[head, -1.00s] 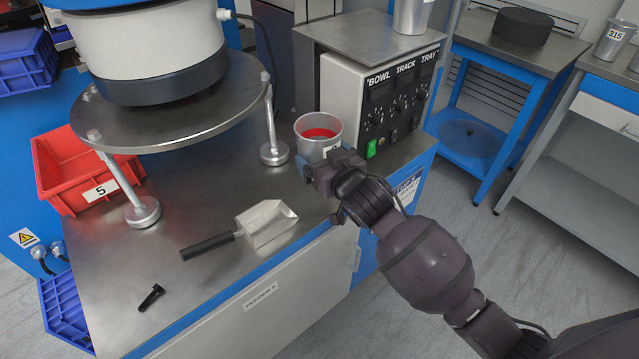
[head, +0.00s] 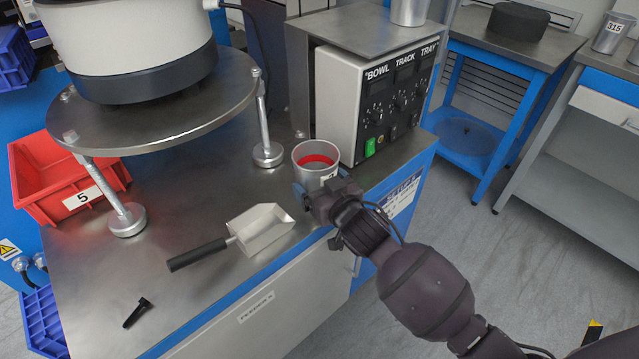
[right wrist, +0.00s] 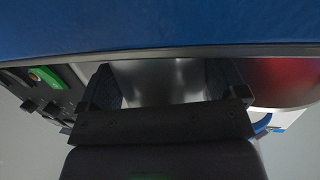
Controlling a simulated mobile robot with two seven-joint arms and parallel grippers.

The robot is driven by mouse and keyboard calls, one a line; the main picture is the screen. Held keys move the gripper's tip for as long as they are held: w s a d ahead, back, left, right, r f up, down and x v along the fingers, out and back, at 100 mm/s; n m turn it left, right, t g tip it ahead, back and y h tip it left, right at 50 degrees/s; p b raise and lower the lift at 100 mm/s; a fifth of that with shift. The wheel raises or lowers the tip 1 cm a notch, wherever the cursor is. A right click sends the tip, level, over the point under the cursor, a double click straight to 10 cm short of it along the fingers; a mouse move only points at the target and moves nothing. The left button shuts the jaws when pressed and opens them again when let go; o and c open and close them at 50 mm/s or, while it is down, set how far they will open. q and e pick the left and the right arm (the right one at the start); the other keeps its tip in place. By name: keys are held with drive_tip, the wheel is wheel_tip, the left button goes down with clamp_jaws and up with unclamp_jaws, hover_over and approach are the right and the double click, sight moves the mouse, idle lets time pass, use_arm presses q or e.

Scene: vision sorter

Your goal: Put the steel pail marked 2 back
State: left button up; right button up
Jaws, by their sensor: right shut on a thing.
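The steel pail (head: 312,176) is a grey metal cup with red inside, beside the control box. Its white label is partly hidden by my gripper, so I cannot read the number clearly. My right gripper (head: 322,192) is shut on the pail's near side. In the right wrist view the two dark fingers (right wrist: 165,88) stand either side of a shiny grey surface. I cannot tell whether the pail's base touches the bench. My left gripper is not in view.
A bowl feeder on a round plate (head: 150,125) stands left. The control box (head: 385,105) stands close behind the pail.

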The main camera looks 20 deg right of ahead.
drive_tip(key=shift+f, duration=0.15)
drive_tip(key=o, duration=1)
drive_tip(key=shift+c, duration=0.2)
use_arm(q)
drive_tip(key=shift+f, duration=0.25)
use_arm(e)
drive_tip(key=shift+o, duration=0.7)
drive_tip(key=shift+s+r, duration=0.2)
use_arm(q)
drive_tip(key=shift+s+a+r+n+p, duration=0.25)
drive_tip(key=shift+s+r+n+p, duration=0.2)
drive_tip(key=shift+p, duration=0.8)
use_arm(e)
drive_tip(key=v, duration=1.1)
drive_tip(key=shift+s, duration=0.3)
drive_tip(key=shift+d+f, duration=0.1)
